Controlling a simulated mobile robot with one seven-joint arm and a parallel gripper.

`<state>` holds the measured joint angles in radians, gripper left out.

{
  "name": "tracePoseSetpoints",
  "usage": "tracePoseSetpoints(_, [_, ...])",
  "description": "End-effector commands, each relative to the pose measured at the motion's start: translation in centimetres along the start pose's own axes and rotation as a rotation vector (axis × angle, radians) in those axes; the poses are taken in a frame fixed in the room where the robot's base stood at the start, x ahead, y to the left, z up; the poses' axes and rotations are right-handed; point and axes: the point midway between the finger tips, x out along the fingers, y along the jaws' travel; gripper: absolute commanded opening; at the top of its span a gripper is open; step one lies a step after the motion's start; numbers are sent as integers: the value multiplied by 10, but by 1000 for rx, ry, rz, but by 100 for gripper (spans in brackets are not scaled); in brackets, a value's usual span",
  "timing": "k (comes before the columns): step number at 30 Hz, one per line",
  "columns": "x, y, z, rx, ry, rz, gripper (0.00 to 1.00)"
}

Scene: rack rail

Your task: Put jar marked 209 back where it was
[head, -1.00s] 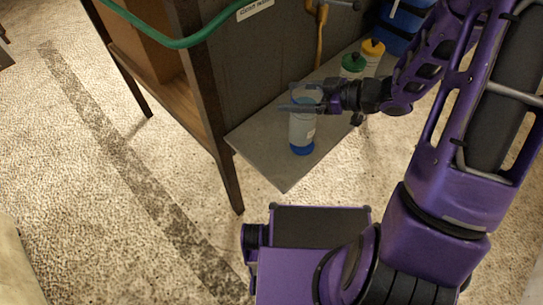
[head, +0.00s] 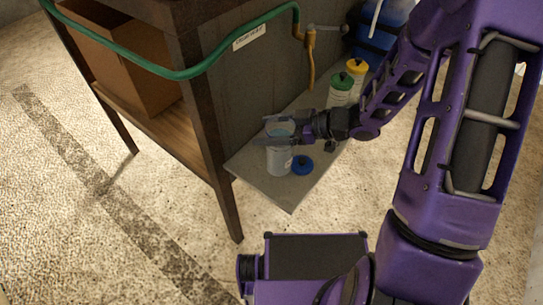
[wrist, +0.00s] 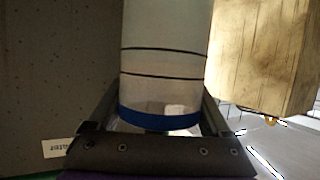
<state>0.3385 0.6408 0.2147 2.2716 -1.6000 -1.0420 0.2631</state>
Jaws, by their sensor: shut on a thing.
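A pale, translucent jar (head: 279,160) is between the fingers of my gripper (head: 279,131), which is shut on it near its top. It stands about upright over the grey shelf board (head: 290,198); I cannot tell whether its base touches the board. In the wrist view the jar (wrist: 163,85) shows two dark lines and a blue band near my gripper (wrist: 160,125). No number is readable on it. A round blue lid-like piece (head: 302,166) with a dark knob is on the board just right of the jar.
A jar with a green lid (head: 341,91) and one with a yellow lid (head: 356,70) stand farther back on the board. A green hose (head: 180,74) and a brass tap (head: 310,42) are by the dark cabinet (head: 235,100). The board's front corner is clear.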

Motion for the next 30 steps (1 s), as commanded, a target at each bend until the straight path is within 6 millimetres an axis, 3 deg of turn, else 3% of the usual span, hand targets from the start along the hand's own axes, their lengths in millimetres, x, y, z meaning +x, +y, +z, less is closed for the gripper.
tracePoseSetpoints(15, [22,0,54,1,1,1,0])
tracePoseSetpoints(27, [24,0,58,-1,2,1,0])
tracePoseSetpoints(28, [24,0,58,0,0,1,86])
tracePoseSetpoints(30, [24,0,58,0,0,1,99])
